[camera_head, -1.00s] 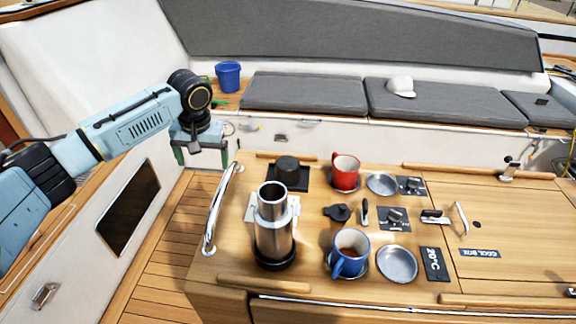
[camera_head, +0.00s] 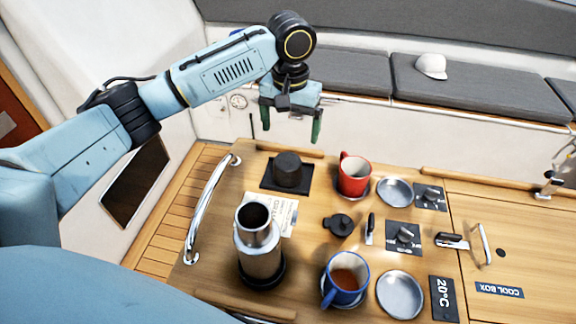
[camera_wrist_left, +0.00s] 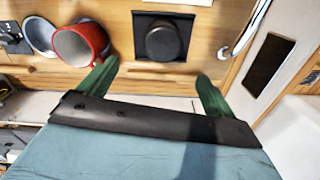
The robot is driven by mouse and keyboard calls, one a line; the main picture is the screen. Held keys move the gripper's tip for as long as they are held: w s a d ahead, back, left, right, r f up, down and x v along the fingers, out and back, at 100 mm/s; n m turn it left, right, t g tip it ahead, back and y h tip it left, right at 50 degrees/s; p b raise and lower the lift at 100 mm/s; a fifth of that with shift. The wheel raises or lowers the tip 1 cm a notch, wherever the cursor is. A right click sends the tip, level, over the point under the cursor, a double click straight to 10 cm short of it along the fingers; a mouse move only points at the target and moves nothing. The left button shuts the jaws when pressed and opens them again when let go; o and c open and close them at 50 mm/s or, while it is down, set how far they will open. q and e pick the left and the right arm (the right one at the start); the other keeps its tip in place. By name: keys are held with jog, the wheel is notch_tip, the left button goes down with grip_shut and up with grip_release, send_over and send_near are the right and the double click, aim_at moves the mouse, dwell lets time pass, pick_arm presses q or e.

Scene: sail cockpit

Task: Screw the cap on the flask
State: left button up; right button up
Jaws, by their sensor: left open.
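The steel flask (camera_head: 260,255) stands upright on the wooden table, its mouth open, with a dark base. A black round cap (camera_head: 287,168) sits on a dark square pad behind the flask; both also show in the left wrist view, the cap (camera_wrist_left: 163,42) near the top middle. A smaller black stopper-like piece (camera_head: 340,225) lies right of the flask. My left gripper (camera_head: 291,125) is open and empty, fingers pointing down, above and behind the cap. In the left wrist view its green fingers (camera_wrist_left: 158,70) are spread, with the cap beyond the gap between them. My right gripper is not in view.
A red mug (camera_head: 354,176) stands right of the cap, and a blue mug (camera_head: 344,282) with brown liquid right of the flask. Metal dishes (camera_head: 400,294) lie farther right. A chrome rail (camera_head: 208,210) runs along the table's left edge. A printed card (camera_head: 283,215) lies behind the flask.

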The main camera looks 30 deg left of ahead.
aim_at(288, 160)
pick_arm(q)
notch_tip(288, 160, down, 6)
jog(key=shift+f, duration=0.2)
jog(key=shift+w+f, duration=0.1)
jog(key=shift+f, duration=0.55)
jog(key=f, duration=0.5)
jog(key=shift+s+a, duration=0.15)
jog(key=shift+s, duration=0.2)
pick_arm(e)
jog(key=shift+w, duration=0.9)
pick_arm(q)
jog(key=c, duration=1.1)
jog(key=shift+o, duration=0.2)
notch_tip(288, 160, up, 10)
jog(key=shift+r, duration=0.1)
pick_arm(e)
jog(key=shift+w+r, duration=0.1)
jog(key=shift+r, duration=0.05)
